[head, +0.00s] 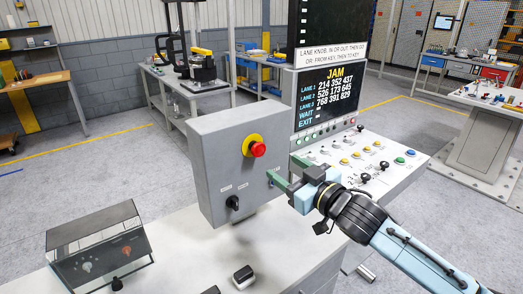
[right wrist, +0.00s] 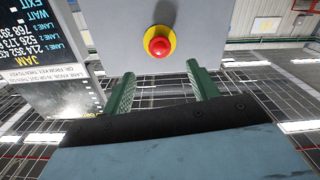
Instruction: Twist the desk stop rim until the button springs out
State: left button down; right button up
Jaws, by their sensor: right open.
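The desk stop is a red mushroom button (head: 258,150) on a yellow collar (head: 249,141), on the front of an upright grey box (head: 207,165). In the right wrist view the red button (right wrist: 159,46) sits in its yellow ring (right wrist: 152,36), beyond the fingertips and roughly midway between them. My right gripper (head: 283,171) is to the right of and a little below the button. Its green fingers are apart with nothing between them, and they are clear of the button. The right gripper also shows in the right wrist view (right wrist: 160,75). My left gripper is out of view.
A black knob (head: 233,202) is low on the same box. A screen reading JAM (head: 330,98) and a sloped panel of buttons (head: 366,160) stand to the right. A small control box (head: 100,248) is at the front left. The bench top (head: 190,245) is mostly clear.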

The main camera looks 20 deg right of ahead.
aim_at(260, 151)
jog(key=p+x, duration=0.1)
jog(key=x, duration=0.9)
jog(key=shift+w+a, duration=0.1)
jog(key=shift+w, duration=0.1)
jog(key=c, duration=1)
